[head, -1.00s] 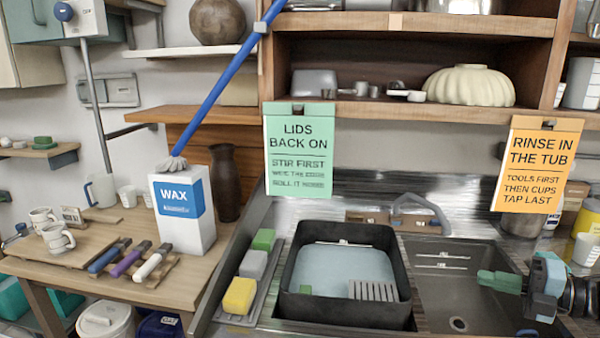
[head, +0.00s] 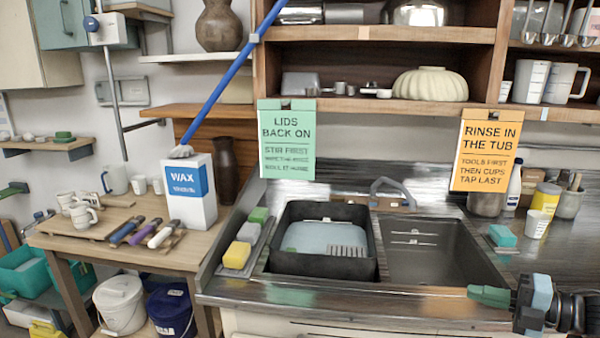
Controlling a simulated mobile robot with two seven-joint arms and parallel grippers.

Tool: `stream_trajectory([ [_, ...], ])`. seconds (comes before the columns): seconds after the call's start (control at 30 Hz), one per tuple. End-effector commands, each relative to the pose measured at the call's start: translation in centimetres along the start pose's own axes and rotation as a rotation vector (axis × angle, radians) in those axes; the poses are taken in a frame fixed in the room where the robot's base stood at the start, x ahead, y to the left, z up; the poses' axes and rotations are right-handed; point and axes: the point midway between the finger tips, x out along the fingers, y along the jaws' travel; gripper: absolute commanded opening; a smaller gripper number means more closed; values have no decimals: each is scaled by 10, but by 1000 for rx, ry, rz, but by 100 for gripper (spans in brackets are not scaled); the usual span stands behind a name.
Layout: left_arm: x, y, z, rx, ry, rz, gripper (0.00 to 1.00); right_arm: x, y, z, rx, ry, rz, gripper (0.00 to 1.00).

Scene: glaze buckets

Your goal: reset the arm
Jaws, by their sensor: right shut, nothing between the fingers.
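My right gripper (head: 490,295) reaches in from the lower right with its green fingertips together and nothing between them. In the picture it lies over the counter's front edge, below the right sink basin (head: 440,262). It does not appear to touch anything. My left gripper is not in view.
A black tub (head: 285,258) with pale liquid sits in the left basin, beside several sponges (head: 248,232). A teal sponge (head: 502,236) and a yellow-labelled jar (head: 545,198) stand right. A wooden table (head: 150,258) holds tools and a wax box (head: 190,190). Lidded buckets (head: 118,305) stand below.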

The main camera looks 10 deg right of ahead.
Motion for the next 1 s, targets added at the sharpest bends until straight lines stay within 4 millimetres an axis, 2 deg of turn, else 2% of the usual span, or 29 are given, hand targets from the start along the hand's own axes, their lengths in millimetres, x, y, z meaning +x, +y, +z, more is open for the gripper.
stream_trajectory([
  [0.27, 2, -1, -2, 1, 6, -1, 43, 39, -70, -44, 240, 6, -16, 0],
  [0.6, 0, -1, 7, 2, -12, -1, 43, 90, -171, -139, 688, -75, -44, 0],
  [0.8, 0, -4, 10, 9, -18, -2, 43, 107, -216, -194, 964, -189, -54, 0],
  [1.0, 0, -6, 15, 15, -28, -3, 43, 112, -255, -243, 1243, -358, -62, 0],
])
